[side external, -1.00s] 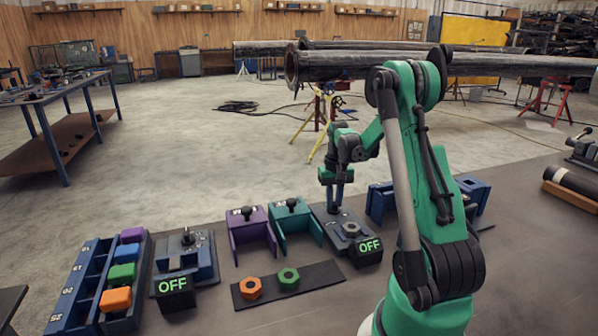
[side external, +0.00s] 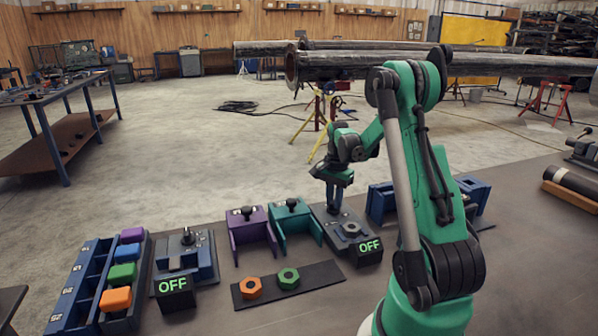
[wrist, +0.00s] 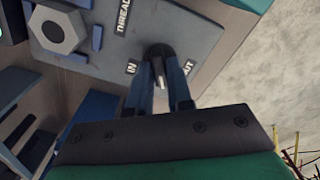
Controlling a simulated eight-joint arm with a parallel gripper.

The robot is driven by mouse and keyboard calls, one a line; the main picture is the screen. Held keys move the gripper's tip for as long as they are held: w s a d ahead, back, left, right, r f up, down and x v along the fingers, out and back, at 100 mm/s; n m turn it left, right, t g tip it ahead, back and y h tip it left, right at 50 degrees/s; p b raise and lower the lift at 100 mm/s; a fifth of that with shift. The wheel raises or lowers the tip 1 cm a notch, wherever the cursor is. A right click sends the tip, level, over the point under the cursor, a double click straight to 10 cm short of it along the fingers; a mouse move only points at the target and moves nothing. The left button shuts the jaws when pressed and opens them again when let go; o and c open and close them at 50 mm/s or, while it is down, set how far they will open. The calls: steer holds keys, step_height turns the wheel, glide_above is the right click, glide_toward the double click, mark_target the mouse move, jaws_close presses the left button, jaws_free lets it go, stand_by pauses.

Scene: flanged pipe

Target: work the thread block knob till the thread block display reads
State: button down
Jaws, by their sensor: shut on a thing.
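The thread block (side external: 338,226) is a grey-blue plate with a round nut-like socket (side external: 350,229) on it. Its display (side external: 368,247) reads OFF in green. In the wrist view the block's plate (wrist: 98,25) carries the labels THREAD, IN and OUT. The dark round knob (wrist: 158,52) with a pale pointer sits between IN and OUT. My gripper (wrist: 163,82) is shut on this knob, with one blue finger on each side. In the side view my gripper (side external: 334,208) reaches down to the block's back end, and its fingers hide most of the knob.
A second block (side external: 185,255) at the left has its own display (side external: 174,284) reading OFF. Purple (side external: 250,230) and teal (side external: 296,222) brackets stand left of my gripper. Orange (side external: 250,288) and green (side external: 288,278) nuts lie on a dark mat in front.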

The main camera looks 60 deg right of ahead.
steer(key=shift+m, duration=0.8)
steer(key=c, duration=0.8)
jaws_free()
steer(key=shift+r, duration=2.85)
